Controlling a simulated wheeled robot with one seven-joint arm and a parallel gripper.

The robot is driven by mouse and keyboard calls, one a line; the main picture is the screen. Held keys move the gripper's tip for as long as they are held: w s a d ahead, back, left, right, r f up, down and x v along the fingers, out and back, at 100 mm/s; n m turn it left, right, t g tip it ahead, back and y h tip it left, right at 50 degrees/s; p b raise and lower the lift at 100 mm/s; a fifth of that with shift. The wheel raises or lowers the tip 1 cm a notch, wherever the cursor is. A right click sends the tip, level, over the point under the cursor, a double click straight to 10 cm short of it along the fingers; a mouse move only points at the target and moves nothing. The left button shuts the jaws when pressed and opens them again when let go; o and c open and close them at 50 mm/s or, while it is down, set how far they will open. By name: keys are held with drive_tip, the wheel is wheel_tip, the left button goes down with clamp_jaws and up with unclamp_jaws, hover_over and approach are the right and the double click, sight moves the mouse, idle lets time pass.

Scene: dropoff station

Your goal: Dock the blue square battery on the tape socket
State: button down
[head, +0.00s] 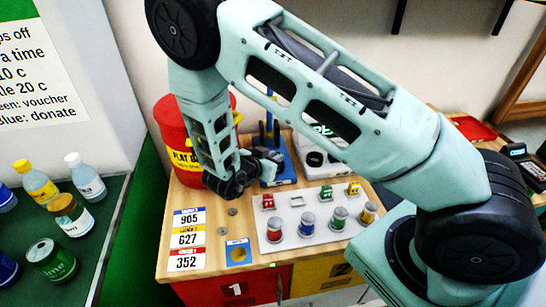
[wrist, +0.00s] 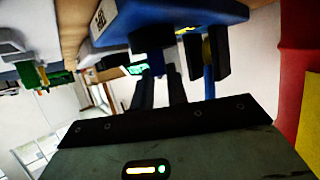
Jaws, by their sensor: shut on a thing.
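My gripper (head: 268,161) is at the back of the wooden bench, right in front of a blue stand (head: 285,168) with an upright post. In the wrist view its dark fingers (wrist: 160,68) are close together below the stand's blue base (wrist: 190,12). It is shut on what seems to be the blue square battery, mostly hidden by the fingers. The white tray (head: 325,218) holds red, green and yellow square batteries and one empty square slot (head: 297,201). A white device with green letters ending in "PE" (head: 322,130) is partly behind my arm; its socket cannot be made out.
A red bin (head: 172,130) stands left of my gripper. Several coloured cans (head: 308,222) stand on the tray. Number cards (head: 188,238) and a blue card with a yellow disc (head: 238,253) lie in front. Bottles (head: 40,185) stand on the green table at left.

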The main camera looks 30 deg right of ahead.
drive_tip(key=shift+f, duration=0.2)
drive_tip(key=c, duration=1.7)
unclamp_jaws()
drive_tip(key=shift+p+v, duration=2.25)
drive_tip(key=shift+v, duration=3.25)
drive_tip(key=shift+r, duration=0.15)
